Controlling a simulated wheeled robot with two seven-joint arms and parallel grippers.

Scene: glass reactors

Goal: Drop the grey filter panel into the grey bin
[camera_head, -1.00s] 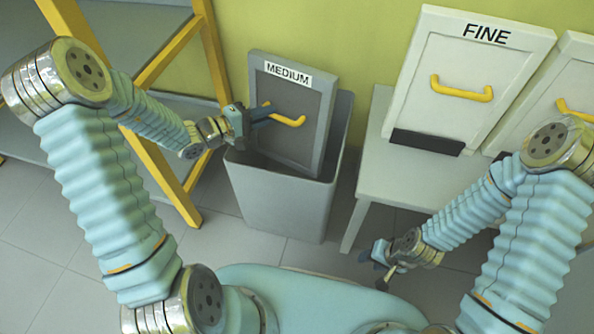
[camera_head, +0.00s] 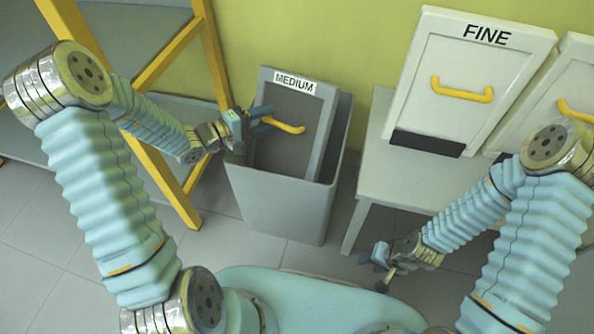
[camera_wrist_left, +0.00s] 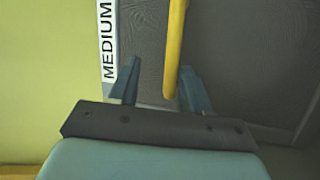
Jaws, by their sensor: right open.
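The grey filter panel (camera_head: 318,112), labelled MEDIUM and with a yellow handle (camera_head: 289,128), stands slightly tilted in the grey bin (camera_head: 280,205). Its lower part is hidden inside the bin, and its upper part rises above the rim. My left gripper (camera_head: 266,116) is at the left end of the handle. In the left wrist view its fingers (camera_wrist_left: 160,86) are spread apart, with the handle (camera_wrist_left: 175,45) between them, closer to the right finger and not clamped. My right gripper (camera_head: 383,262) is low in front of the white table, open and empty.
A white table (camera_head: 385,185) right of the bin carries a white panel labelled FINE (camera_head: 480,65) and another white panel (camera_head: 575,85). A grey shelf with a yellow frame (camera_head: 213,60) stands left of the bin. A yellow-green wall is behind.

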